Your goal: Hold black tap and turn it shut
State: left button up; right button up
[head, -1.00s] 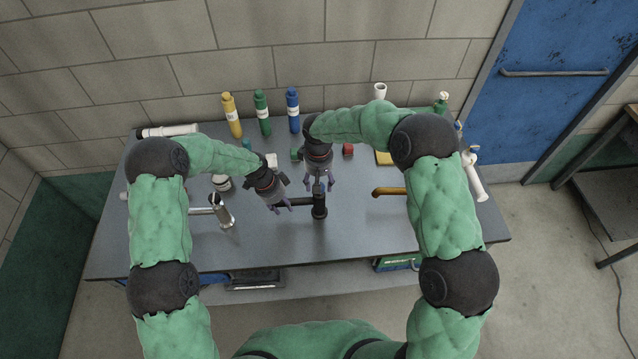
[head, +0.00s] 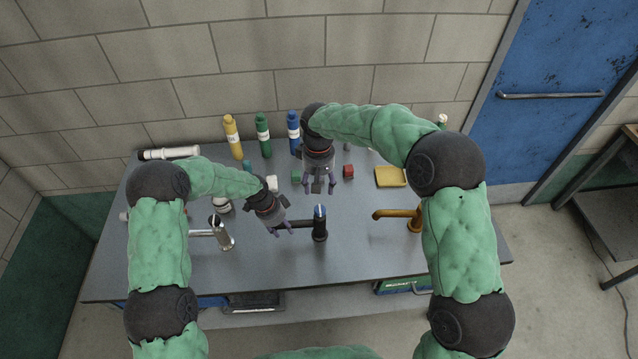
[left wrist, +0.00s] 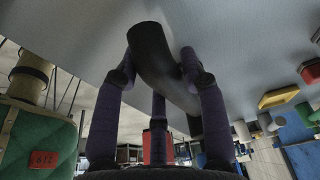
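The black tap (head: 320,229) stands upright near the middle of the counter, with its spout pointing left and a small lever with a blue mark (head: 319,211) on top. My left gripper (head: 281,227) is at the spout's outer end. In the left wrist view its purple fingers (left wrist: 157,68) close around the black spout (left wrist: 150,48), one on each side and seemingly touching. My right gripper (head: 320,187) is open and empty just behind the tap in the picture, its fingers apart and clear of the lever.
A silver tap (head: 222,234) stands left and a brass tap (head: 413,216) right. Yellow (head: 233,138), green (head: 263,136) and blue (head: 293,132) bottles stand at the back. A red block (head: 348,171) and yellow sponge (head: 390,177) lie behind. The counter in front of the black tap is clear.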

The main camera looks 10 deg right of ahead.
pick_arm(q)
jog(key=shift+o, duration=1.3)
jog(key=v, duration=1.2)
jog(key=shift+f, duration=0.1)
